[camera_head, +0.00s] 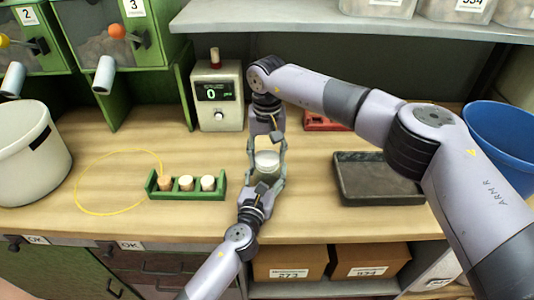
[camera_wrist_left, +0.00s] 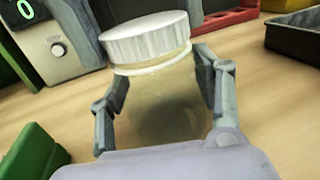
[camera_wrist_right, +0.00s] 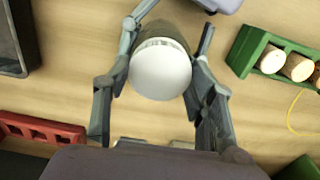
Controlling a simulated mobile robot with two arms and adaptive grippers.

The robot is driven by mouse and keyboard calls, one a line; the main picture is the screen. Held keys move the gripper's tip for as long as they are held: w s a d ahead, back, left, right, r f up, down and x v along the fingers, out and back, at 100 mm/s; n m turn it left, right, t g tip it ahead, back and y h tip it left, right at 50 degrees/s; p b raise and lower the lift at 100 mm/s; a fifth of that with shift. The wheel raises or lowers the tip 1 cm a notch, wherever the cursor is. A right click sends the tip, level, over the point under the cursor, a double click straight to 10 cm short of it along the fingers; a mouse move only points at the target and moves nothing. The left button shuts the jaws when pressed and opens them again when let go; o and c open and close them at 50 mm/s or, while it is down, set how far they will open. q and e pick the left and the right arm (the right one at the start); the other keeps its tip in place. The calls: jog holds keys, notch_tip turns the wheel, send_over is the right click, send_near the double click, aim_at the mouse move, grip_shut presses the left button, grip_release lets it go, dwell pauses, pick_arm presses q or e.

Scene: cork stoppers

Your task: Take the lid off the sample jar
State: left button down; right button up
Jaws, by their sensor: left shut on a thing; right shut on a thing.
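The sample jar (camera_head: 268,171) stands near the middle of the bench, with its white lid (camera_head: 267,157) on top. In the left wrist view the jar body (camera_wrist_left: 160,100) looks clear to brownish, and the ribbed lid (camera_wrist_left: 150,38) sits above a pale ring at the neck. I cannot tell whether the lid is loosened. My left gripper (camera_head: 269,183) is shut on the jar body from the front. My right gripper (camera_head: 267,147) comes from behind and is shut on the lid, one finger on each side. The lid top (camera_wrist_right: 160,70) faces the right wrist camera.
A green rack (camera_head: 187,194) with cork stoppers stands left of the jar, beside a yellow ring marking (camera_head: 78,190). A dark tray (camera_head: 378,197) lies to the right. A display device (camera_head: 218,120) and a red rack (camera_head: 325,126) stand behind. A white bucket (camera_head: 50,175) is far left, a blue bin (camera_head: 500,120) far right.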

aim_at(267, 158)
jog(key=shift+r, duration=0.2)
dwell(0.5)
jog(key=shift+r, duration=0.9)
jog(key=shift+r, duration=2.05)
pick_arm(q)
jog(key=shift+c, duration=2)
grip_release()
jog(key=shift+s, duration=0.1)
jog(key=v, duration=1.1)
jog(key=shift+s+a, duration=0.15)
jog(key=shift+s, duration=0.25)
